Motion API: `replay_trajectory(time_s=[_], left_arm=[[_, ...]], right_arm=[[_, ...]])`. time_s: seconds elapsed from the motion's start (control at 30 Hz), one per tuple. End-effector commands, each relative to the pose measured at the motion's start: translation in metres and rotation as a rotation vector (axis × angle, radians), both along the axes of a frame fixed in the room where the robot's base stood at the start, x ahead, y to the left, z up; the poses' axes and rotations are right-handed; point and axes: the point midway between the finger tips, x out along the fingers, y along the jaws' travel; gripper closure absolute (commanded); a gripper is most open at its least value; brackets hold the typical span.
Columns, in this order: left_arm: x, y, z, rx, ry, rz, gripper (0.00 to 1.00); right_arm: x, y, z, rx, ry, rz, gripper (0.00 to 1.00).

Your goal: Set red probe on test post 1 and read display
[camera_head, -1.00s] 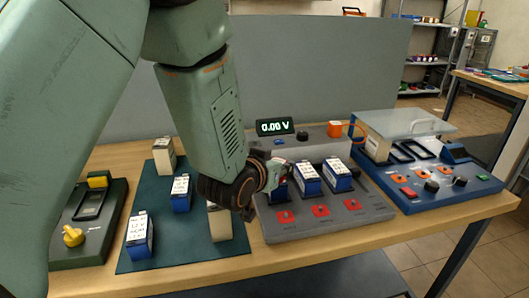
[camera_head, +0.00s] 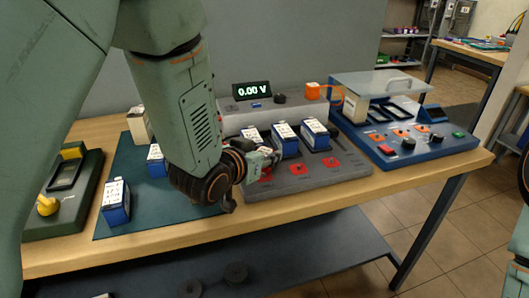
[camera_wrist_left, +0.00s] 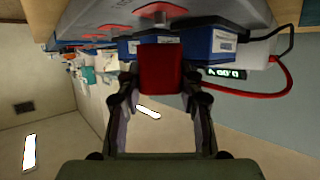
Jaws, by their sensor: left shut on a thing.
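The grey test station (camera_head: 345,172) holds several blue batteries (camera_head: 286,138) in bays, with red pads (camera_head: 300,168) along its front. Its display (camera_head: 252,90) reads 0.00 V and also shows upside down in the left wrist view (camera_wrist_left: 225,72). My left gripper (camera_head: 264,162) is over the station's front left, close to the leftmost red pad. In the wrist view its fingers (camera_wrist_left: 159,88) are shut on the red probe (camera_wrist_left: 160,68). The probe's tip and any contact with a post are hidden. My right gripper is not in view.
A blue station with a clear raised lid (camera_head: 380,82) stands to the right. A green mat (camera_head: 165,212) with batteries and a dark green unit with a yellow knob (camera_head: 47,205) are left. A red cable (camera_wrist_left: 288,80) loops beside the station. The table's front edge is near.

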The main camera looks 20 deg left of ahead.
Motion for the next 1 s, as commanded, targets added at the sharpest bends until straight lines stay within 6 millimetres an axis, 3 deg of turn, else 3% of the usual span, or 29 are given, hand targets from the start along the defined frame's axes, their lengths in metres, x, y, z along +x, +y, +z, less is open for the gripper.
replay_trajectory(time_s=[0.2, 1.0], left_arm=[[-0.0009, -0.0007, -0.0153, 0.000, -0.001, 0.001, 0.95], [-0.0022, -0.0031, -0.0138, 0.000, 0.000, 0.001, 0.95]], right_arm=[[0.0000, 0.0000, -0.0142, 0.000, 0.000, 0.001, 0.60], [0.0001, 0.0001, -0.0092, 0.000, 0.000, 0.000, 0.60]])
